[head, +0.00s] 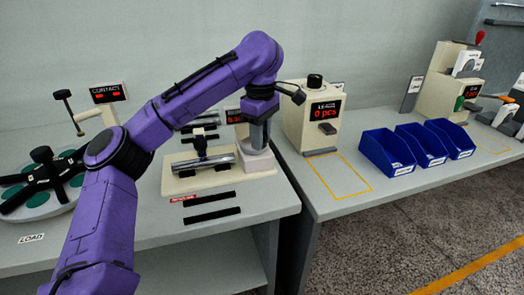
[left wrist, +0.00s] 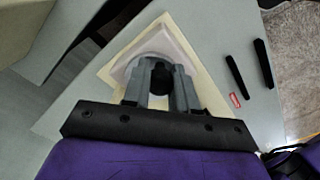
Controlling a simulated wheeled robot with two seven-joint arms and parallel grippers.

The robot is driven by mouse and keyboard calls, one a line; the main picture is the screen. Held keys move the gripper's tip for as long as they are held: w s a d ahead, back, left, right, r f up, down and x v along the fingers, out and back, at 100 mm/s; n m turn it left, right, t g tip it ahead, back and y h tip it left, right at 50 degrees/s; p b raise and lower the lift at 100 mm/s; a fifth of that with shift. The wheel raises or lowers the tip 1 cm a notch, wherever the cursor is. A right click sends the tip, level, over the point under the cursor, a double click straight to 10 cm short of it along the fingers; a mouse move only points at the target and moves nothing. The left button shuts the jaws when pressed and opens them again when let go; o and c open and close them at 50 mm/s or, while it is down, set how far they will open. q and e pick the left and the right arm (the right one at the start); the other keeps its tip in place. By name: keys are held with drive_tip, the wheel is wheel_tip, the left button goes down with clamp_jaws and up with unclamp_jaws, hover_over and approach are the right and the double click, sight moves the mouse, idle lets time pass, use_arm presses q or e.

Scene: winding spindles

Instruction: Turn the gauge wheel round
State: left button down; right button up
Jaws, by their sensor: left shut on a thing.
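My left gripper (head: 258,138) points down over the pale block (head: 262,163) at the right end of a cream gauge base (head: 185,182). In the left wrist view the two grey fingers of my left gripper (left wrist: 161,88) are shut on a dark round knob, the gauge wheel (left wrist: 161,73). In the head view the fingers hide the wheel. A metal spindle (head: 203,162) lies across the base, with a black T-shaped piece (head: 200,140) above it. My right gripper is not in view.
Two black strips (head: 212,214) lie in front of the base. A round plate with black arms (head: 42,182) stands at left. At right are a cream counter box (head: 297,130) reading 0 pcs and three blue bins (head: 385,152). A gap separates the two tables.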

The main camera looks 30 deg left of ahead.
use_arm(q)
drive_tip(key=shift+s+m+b, duration=0.1)
drive_tip(key=shift+m+b, duration=0.5)
drive_tip(key=shift+a, duration=0.1)
drive_tip(key=c, duration=0.9)
unclamp_jaws()
drive_tip(key=shift+r, duration=0.1)
wheel_tip(320, 180, up, 10)
drive_tip(key=p, duration=0.5)
drive_tip(key=shift+r, duration=0.25)
